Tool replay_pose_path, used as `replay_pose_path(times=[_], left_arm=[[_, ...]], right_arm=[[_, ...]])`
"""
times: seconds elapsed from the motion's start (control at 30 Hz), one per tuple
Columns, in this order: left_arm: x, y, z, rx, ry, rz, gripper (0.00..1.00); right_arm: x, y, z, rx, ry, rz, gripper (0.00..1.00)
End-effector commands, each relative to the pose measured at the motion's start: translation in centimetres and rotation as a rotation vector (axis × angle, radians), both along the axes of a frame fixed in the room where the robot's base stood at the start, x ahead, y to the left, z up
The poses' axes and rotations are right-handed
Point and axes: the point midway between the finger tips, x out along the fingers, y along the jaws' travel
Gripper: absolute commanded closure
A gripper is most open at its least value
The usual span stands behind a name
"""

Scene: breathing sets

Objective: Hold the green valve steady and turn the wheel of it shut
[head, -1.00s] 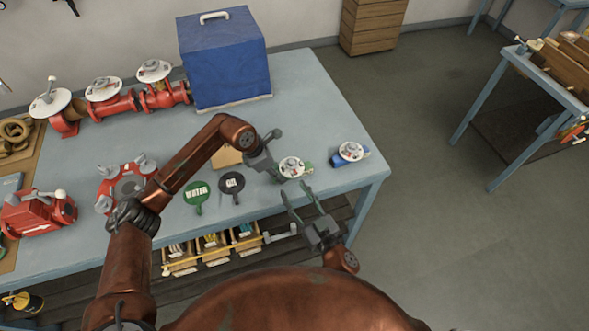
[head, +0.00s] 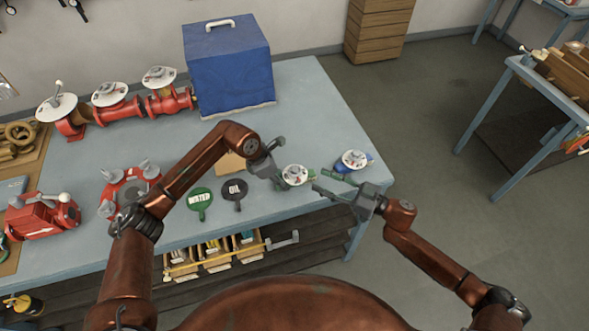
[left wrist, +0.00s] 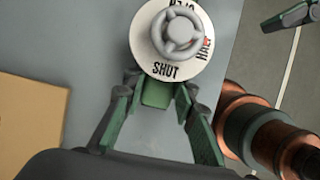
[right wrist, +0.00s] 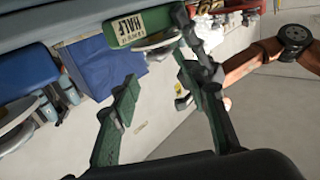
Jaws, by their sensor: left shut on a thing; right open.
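The green valve (head: 308,180) stands on the bench near its front right, with a round white dial and a grey wheel (left wrist: 178,38) on top. In the left wrist view the dial reads SHUT and HALF, and a red mark sits by HALF. My left gripper (left wrist: 157,98) is shut on the green valve body from its left side. My right gripper (head: 325,184) is open and empty just right of the valve, apart from it, fingers pointing left.
A blue valve (head: 354,163) stands close behind and right of the green one. WATER (head: 200,198) and OIL (head: 235,189) tags lie to the left. A blue box (head: 230,72) and red pipework (head: 122,104) stand farther back. The bench's front edge is close.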

Motion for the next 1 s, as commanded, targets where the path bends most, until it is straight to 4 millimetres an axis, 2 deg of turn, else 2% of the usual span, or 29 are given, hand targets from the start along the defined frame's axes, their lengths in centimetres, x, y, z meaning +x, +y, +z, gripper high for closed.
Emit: replay_pose_path(times=[0.3, 0.5, 0.7, 1.0], left_arm=[[0.0, 0.0, 0.1, -0.001, 0.000, 0.000, 1.00], [0.0, 0.0, 0.1, -0.001, 0.000, 0.000, 1.00], [0.0, 0.0, 0.1, -0.001, 0.000, 0.000, 1.00], [0.0, 0.0, 0.0, -0.001, 0.000, 0.000, 1.00]], right_arm=[[2.8, 5.6, 0.1, 0.002, -0.002, 0.001, 0.59], [4.2, 8.3, 0.1, 0.001, -0.003, -0.001, 0.59], [4.8, 9.6, 0.0, 0.000, -0.002, 0.000, 0.59], [4.9, 9.7, 0.0, 0.000, -0.002, -0.001, 0.59]])
